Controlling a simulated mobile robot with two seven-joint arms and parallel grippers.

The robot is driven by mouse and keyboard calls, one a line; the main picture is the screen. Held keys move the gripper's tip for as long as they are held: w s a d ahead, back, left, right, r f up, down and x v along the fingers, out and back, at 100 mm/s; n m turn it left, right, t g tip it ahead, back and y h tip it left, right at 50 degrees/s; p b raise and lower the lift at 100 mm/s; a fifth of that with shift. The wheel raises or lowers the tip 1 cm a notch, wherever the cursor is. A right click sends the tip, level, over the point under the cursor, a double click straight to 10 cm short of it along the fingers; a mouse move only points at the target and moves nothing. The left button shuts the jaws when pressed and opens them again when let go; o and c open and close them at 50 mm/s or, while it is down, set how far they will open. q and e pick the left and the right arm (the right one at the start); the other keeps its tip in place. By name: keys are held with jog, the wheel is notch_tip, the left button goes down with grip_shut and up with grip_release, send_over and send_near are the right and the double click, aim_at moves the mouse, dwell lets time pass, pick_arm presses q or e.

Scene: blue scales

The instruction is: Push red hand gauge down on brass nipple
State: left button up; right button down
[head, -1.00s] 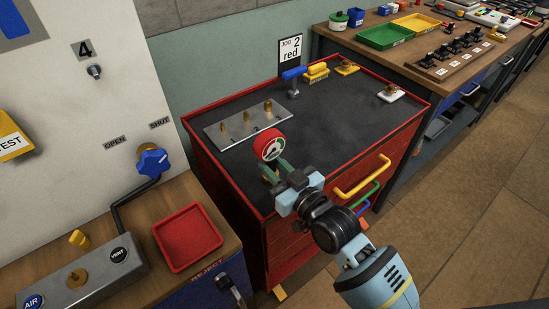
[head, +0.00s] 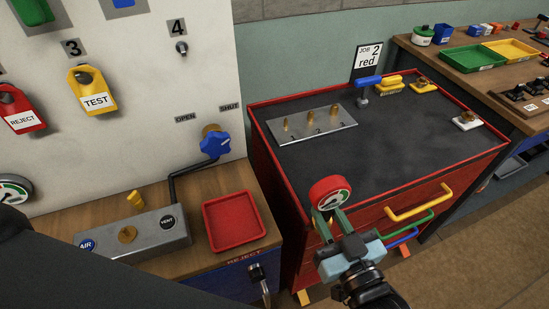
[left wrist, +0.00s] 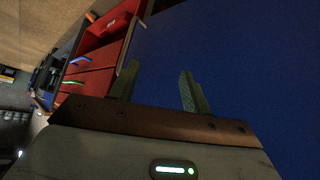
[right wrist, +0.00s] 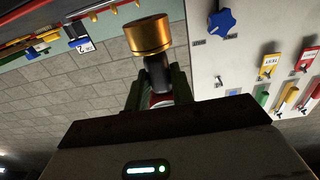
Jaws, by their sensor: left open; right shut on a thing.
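The red hand gauge (head: 330,193), with a white and green dial, is in my right gripper (head: 330,218), in front of the red cart's near edge in the head view. In the right wrist view the gripper (right wrist: 158,88) is shut on its dark stem, and its brass end (right wrist: 148,36) points out past the fingers. A brass nipple (head: 127,234) stands on the grey block (head: 165,238) between the AIR and VENT labels, well left of the gauge. My left gripper (left wrist: 157,88) is open and empty, facing a blue surface.
The red tray (head: 233,220) lies on the wooden bench between block and cart. A blue valve knob (head: 215,145) and black pipe are behind it. The cart top (head: 400,130) carries a steel plate (head: 305,131) with brass pegs.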

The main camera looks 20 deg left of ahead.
jog(key=s+d+m+t+h, duration=0.1)
jog(key=d+m+t+h, duration=0.2)
jog(key=d, duration=1.6)
jog(key=r+m+h, duration=0.1)
jog(key=m+h, duration=0.2)
jog(key=h, duration=0.4)
jog(key=shift+s+d+m, duration=0.3)
jog(key=shift+s, duration=0.1)
